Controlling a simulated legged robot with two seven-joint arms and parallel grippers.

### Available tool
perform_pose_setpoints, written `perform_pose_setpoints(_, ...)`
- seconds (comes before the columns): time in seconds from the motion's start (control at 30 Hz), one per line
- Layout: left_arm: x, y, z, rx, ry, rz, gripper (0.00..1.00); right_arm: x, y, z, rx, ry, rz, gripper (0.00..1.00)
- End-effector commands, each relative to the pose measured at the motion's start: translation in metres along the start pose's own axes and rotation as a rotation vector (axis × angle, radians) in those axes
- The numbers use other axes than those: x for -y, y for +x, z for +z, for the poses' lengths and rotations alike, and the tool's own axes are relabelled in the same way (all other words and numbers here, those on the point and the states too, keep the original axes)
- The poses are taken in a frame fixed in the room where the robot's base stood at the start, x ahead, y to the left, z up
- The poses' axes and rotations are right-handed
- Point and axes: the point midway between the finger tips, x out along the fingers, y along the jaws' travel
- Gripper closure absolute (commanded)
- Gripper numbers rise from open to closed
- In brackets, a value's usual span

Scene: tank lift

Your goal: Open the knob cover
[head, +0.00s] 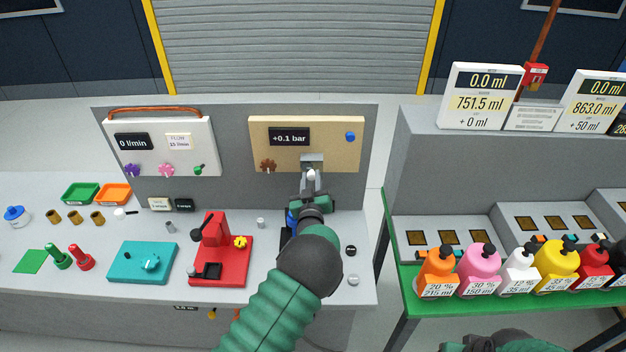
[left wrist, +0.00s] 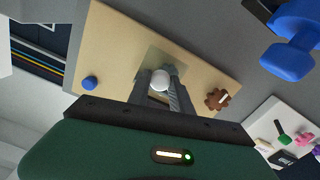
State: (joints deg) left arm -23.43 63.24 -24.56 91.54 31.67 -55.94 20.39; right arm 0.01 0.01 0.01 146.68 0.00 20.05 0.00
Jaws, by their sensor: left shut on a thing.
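The knob cover (head: 312,159) is a grey piece on the beige panel (head: 343,160), below a display reading +0.1 bar. It shows as a grey plate behind my fingers in the left wrist view (left wrist: 158,58). A white ball (left wrist: 160,80), apparently its handle, sits between my fingertips. My left gripper (head: 312,178) is at the front of the cover, shut on this ball; it also fills the left wrist view (left wrist: 160,85). The fingers and ball hide whatever is under the cover. At the lower right edge, part of my right arm shows, but not its gripper jaws.
A brown knob (head: 268,165) and a blue button (head: 350,137) are on the same panel. A white panel (head: 200,145) stands to the left. A red device (head: 222,265) and a teal box (head: 143,263) stand on the bench left of my arm.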

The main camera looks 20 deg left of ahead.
Motion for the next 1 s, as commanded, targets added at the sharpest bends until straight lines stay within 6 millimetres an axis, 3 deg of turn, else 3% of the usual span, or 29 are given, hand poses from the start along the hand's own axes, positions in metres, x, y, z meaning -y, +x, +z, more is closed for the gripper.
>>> perform_pose_setpoints(0.5,-0.006,-0.002,0.009,0.011,0.004,0.000,1.00,0.000,0.004,0.001,0.000,0.000,0.000,0.34)
perform_pose_setpoints(0.73,-0.043,-0.002,0.025,0.009,-0.001,0.002,1.00,0.000,0.040,0.010,0.000,0.000,0.000,0.34)
perform_pose_setpoints(0.87,-0.060,-0.002,0.025,0.010,0.002,0.001,1.00,0.000,0.047,0.011,0.000,0.000,0.000,0.34)
perform_pose_setpoints(1.0,-0.063,-0.002,0.023,0.013,0.005,-0.001,1.00,0.000,0.045,0.011,0.000,0.000,0.000,0.34)
